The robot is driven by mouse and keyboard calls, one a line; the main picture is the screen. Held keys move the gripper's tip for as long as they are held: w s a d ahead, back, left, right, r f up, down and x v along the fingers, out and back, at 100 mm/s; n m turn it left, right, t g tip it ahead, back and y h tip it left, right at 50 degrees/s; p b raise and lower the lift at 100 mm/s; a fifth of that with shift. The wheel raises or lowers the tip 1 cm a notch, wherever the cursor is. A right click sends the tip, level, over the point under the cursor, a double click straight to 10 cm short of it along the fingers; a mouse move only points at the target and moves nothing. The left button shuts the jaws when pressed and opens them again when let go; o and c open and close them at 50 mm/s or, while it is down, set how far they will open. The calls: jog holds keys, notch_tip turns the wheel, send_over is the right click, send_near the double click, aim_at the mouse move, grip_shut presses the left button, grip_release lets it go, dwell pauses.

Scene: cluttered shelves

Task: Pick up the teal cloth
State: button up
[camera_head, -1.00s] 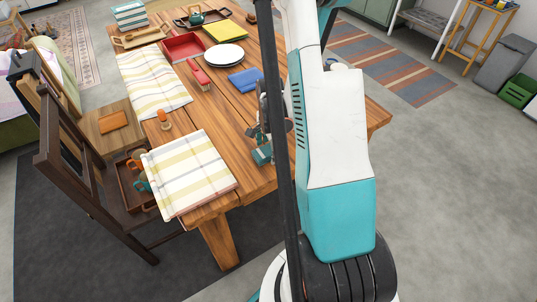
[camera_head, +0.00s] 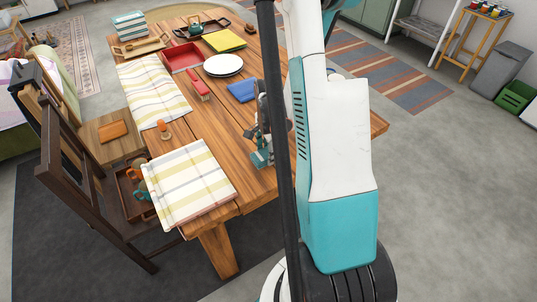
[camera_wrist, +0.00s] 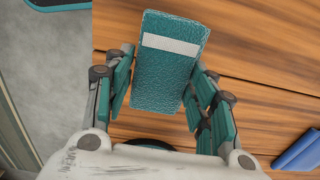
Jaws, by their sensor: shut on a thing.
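The teal cloth (camera_wrist: 165,75) is a folded, textured rectangle with a pale stripe across it. In the wrist view it stands between the two fingers of my gripper (camera_wrist: 160,92), which is shut on it. The wooden table top lies beneath and behind it. In the head view my gripper (camera_head: 259,148) is over the right part of the wooden table (camera_head: 205,118), and the teal cloth (camera_head: 262,158) shows small at its lower end, partly hidden by my gripper and arm. I cannot tell whether the cloth still touches the table.
A blue folded cloth (camera_head: 242,91) lies close behind my gripper. Striped placemats (camera_head: 188,185) cover the left side. A red brush (camera_head: 199,89), white plates (camera_head: 223,65), a red tray (camera_head: 182,57) and a yellow item (camera_head: 225,40) stand farther back. A dark chair (camera_head: 90,185) is at the left.

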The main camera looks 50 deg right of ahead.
notch_tip(320, 180, up, 16)
jog(key=p, duration=0.5)
jog(key=shift+r, duration=0.15)
